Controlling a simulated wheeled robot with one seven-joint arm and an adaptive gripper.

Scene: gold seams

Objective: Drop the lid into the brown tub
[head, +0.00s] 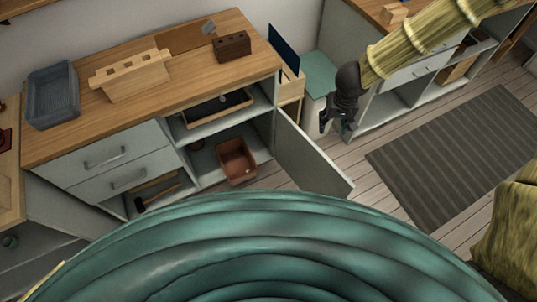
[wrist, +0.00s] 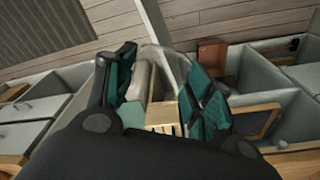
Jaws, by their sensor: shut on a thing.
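The brown tub (head: 237,161) is an open-topped box at the front of the low shelf in the open cabinet. It also shows in the wrist view (wrist: 211,55), just beyond my right-hand finger. My gripper (head: 335,113) is in the air to the right of the cabinet, apart from the tub, beyond the open door. In the wrist view its teal-padded fingers (wrist: 165,88) stand apart, with a pale, rounded, see-through-looking thing between them, which seems to be the lid (wrist: 176,62). Its outline is hard to make out, and the head view does not show it clearly.
The open cabinet door (head: 311,157) stands between my gripper and the tub. A pale bin with a teal top (head: 319,72) and a wooden rack (head: 290,88) are close behind my gripper. The counter above holds a grey basket (head: 53,95). Floor by the striped rug (head: 455,150) is clear.

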